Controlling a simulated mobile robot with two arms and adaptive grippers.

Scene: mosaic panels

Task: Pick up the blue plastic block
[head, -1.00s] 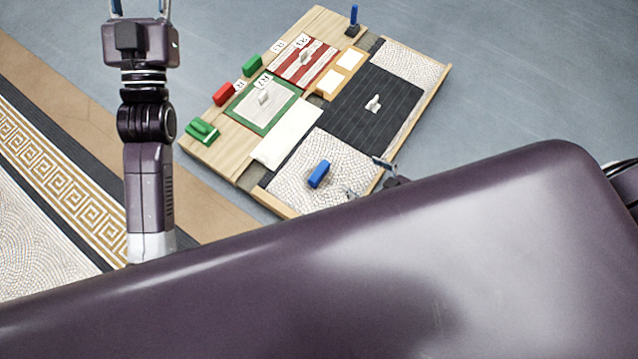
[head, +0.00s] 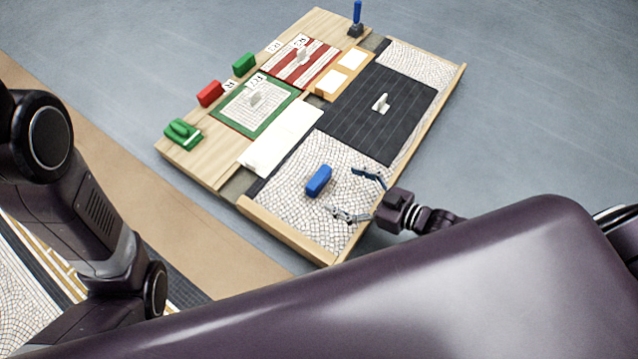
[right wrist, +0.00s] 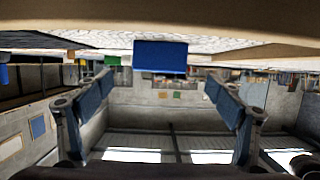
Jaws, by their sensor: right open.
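The blue plastic block (head: 319,180) lies on the white mosaic panel (head: 290,205) at the near end of the board. My right gripper (head: 349,194) is open, just to the right of the block, with its two fingers pointing toward it. In the right wrist view the block (right wrist: 160,56) sits ahead, centred between the spread fingers (right wrist: 160,92), and nothing is between them. The block looks apart from both fingers. My left arm shows at the left edge of the head view, but its gripper is out of the picture.
The wooden board (head: 300,232) has a raised rim near the block. A black panel (head: 378,112) with a white handle lies beyond. A red block (head: 210,94), green blocks (head: 244,65) and a blue upright handle (head: 357,12) stand farther off.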

